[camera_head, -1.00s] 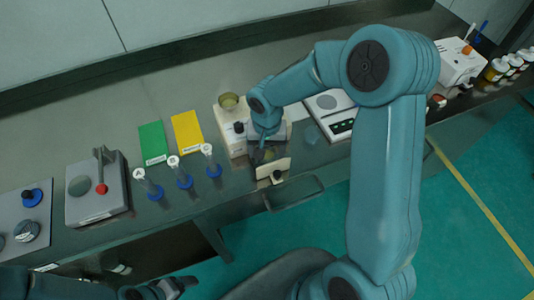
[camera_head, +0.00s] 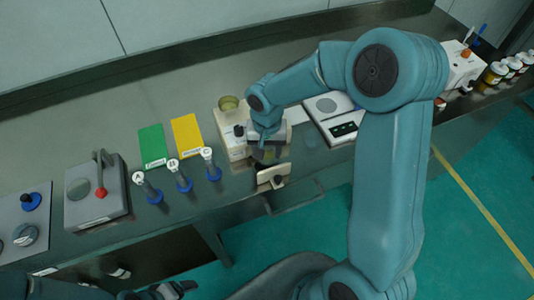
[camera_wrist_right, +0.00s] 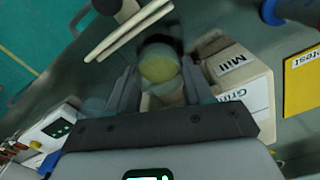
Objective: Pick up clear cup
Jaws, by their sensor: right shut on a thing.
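In the right wrist view, a clear cup (camera_wrist_right: 159,64) with yellowish contents sits between the two fingers of my right gripper (camera_wrist_right: 160,85). The gripper is shut on it, one finger on each side. In the head view, my right gripper (camera_head: 267,146) is in front of the cream mill, and the cup there is mostly hidden by the gripper and wrist. My left gripper (camera_head: 172,289) is at the bottom edge of the head view, dark and partly cut off, and its jaws are not clear.
Green (camera_head: 152,146) and yellow (camera_head: 187,135) cards and several blue-based labelled stands are to the left. A pale plate (camera_head: 272,176) is at the bench's front edge.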

